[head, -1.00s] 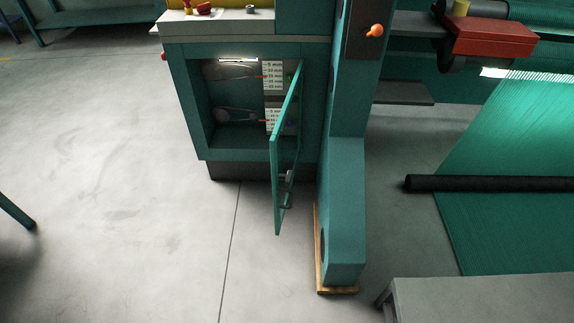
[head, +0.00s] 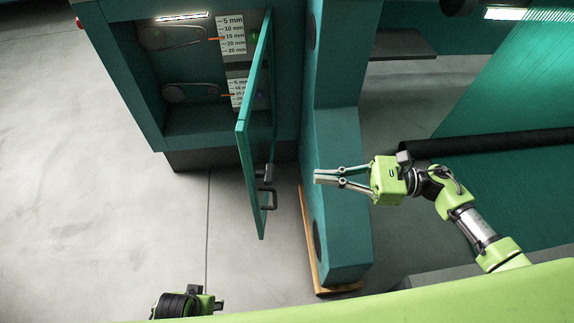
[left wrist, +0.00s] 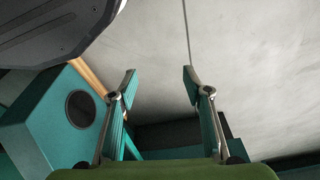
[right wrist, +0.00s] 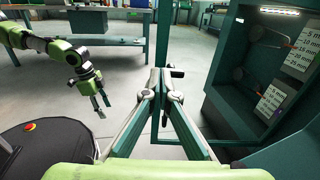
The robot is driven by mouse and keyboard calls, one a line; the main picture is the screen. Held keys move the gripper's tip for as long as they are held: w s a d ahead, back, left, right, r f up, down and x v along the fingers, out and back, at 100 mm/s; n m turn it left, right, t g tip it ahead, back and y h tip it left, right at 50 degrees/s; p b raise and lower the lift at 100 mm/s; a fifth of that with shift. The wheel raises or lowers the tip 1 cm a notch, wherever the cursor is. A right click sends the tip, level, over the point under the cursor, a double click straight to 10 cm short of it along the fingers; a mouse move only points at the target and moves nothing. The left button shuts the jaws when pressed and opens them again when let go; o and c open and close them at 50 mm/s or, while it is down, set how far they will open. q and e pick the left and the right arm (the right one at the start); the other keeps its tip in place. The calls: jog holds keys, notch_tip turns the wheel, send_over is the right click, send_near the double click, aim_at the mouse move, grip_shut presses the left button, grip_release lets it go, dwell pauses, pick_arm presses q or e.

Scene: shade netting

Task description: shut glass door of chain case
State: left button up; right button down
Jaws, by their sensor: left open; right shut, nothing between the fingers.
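The chain case (head: 130,85) is a teal cabinet with chains and millimetre scales inside; it also shows at the right of the right wrist view (right wrist: 222,75). Its glass door (head: 255,125) stands wide open, swung out towards me and seen almost edge-on. A dark handle (head: 268,199) sits low on the door. My right gripper (head: 317,179) is shut and empty, right of the door and handle, apparently apart from them. In the right wrist view the door frame (right wrist: 161,45) rises behind its fingertips. My left gripper (left wrist: 159,75) is open and empty, low over the floor.
A teal machine post (head: 340,190) on a wooden base strip (head: 314,255) stands just right of the door. A black roller (head: 490,145) and green netting (head: 510,90) lie farther right. Grey floor (head: 70,190) left of the door is clear.

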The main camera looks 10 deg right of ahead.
aim_at(252, 173)
pick_arm(q)
jog(key=s+f+p, duration=0.1)
jog(key=s+f, duration=0.2)
jog(key=f, duration=0.2)
jog(key=shift+a+f+p, duration=0.15)
jog(key=shift+f+p, duration=0.1)
jog(key=shift+p, duration=0.15)
pick_arm(e)
jog(key=a, duration=0.4)
jog(key=w+a, duration=0.1)
jog(key=a, duration=0.3)
jog(key=w+a, duration=0.1)
jog(key=a, duration=0.4)
jog(key=shift+w+a, duration=0.1)
jog(key=shift+w, duration=0.1)
